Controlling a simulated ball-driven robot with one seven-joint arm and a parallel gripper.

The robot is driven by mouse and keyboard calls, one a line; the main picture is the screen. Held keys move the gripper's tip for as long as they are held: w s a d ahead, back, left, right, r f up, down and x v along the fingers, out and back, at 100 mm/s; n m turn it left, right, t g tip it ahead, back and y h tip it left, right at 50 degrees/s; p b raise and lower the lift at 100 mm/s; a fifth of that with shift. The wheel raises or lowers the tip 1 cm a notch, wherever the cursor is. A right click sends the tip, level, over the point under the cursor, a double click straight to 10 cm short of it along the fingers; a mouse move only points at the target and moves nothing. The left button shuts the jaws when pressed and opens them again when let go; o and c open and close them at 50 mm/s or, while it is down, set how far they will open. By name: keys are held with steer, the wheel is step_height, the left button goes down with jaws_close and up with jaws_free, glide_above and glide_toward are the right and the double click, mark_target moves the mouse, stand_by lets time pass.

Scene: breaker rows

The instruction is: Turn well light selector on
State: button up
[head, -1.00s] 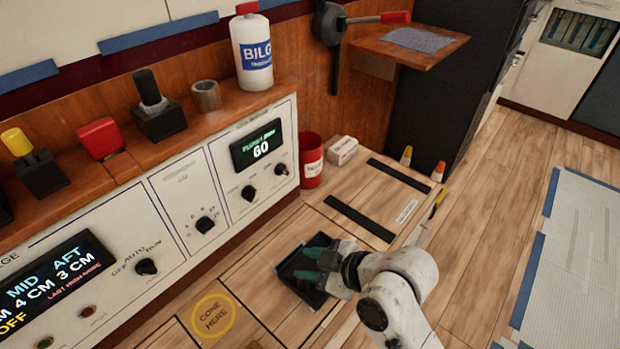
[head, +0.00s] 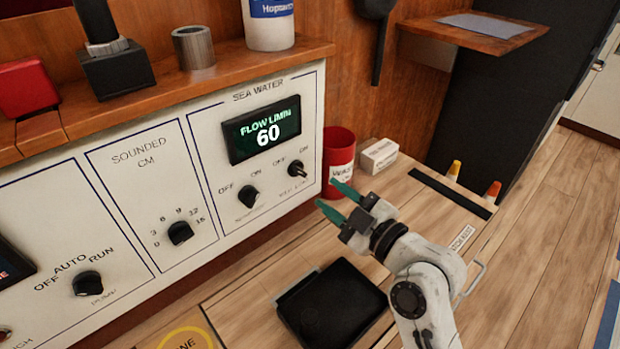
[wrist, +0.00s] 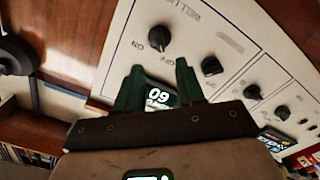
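The well light selector (head: 297,168) is a small black knob at the right end of the sea water panel, with OFF at its upper left and ON at its upper right. In the wrist view this knob (wrist: 159,38) lies just beyond the fingertips. My gripper (head: 326,193) has two green fingers apart with nothing between them, pointing toward the panel, to the right of and below the knob. In the wrist view my gripper (wrist: 160,64) is open and not touching the knob.
A second OFF/ON knob (head: 249,196) sits left of the selector, below the display (head: 262,133) reading 60. A red cup (head: 338,150) and a white box (head: 378,156) stand close behind the gripper. A black tray (head: 335,303) lies below.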

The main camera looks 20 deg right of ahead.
mark_target(301, 173)
steer(key=b+x, duration=0.1)
steer(key=x, duration=0.7)
steer(key=shift+f+b, duration=0.1)
steer(key=shift+b, duration=0.3)
steer(key=shift+c, duration=0.4)
jaws_close()
